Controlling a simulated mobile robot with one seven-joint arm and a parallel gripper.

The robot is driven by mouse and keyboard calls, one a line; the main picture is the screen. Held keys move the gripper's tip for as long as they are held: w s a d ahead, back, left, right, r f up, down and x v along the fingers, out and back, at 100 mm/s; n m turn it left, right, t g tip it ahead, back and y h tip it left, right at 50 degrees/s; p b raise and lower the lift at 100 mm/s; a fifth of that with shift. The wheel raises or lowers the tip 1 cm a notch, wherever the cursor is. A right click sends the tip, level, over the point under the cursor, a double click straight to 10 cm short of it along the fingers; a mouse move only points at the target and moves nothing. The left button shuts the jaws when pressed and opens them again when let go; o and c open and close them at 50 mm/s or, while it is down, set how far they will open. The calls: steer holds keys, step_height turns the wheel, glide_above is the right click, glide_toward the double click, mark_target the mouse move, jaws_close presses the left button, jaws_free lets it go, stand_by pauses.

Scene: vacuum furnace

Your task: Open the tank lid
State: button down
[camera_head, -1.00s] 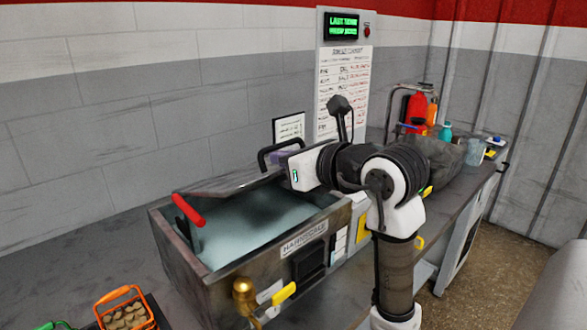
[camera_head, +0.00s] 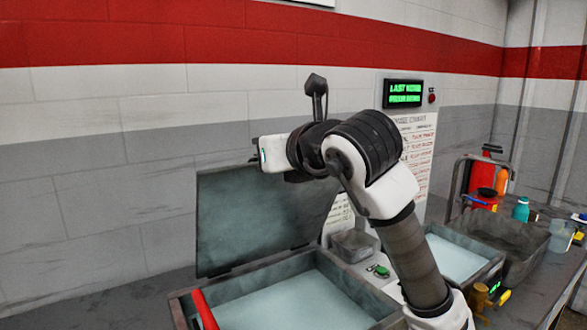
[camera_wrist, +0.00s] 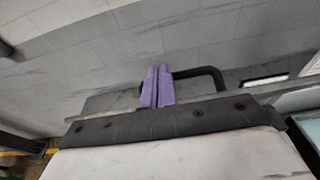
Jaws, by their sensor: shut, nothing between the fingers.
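The tank lid (camera_head: 262,215) is a dark grey panel standing raised, near upright, at the back of the open tank (camera_head: 350,290). Pale blue-grey liquid shows inside the tank. My gripper (camera_wrist: 157,88) has purple fingers that are shut together and empty. In the wrist view they lie over the lid's thin plate (camera_wrist: 98,104), beside its black handle (camera_wrist: 212,74). I cannot tell whether they touch it. In the head view my wrist is above the lid's upper right part, and the fingers are hidden.
A red handle (camera_head: 204,310) stands at the tank's left front. A second liquid-filled basin (camera_head: 455,258) and a grey bin (camera_head: 512,238) are to the right. A lit display (camera_head: 404,93) hangs on the wall behind. Bottles (camera_head: 521,210) stand at the far right.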

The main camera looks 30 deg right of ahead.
steer(key=w+a+r+g+p, duration=0.1)
steer(key=w+p, duration=0.1)
steer(key=w, duration=1)
steer(key=shift+w+a+g, duration=0.15)
steer(key=shift+w+g, duration=0.2)
steer(key=shift+g, duration=0.05)
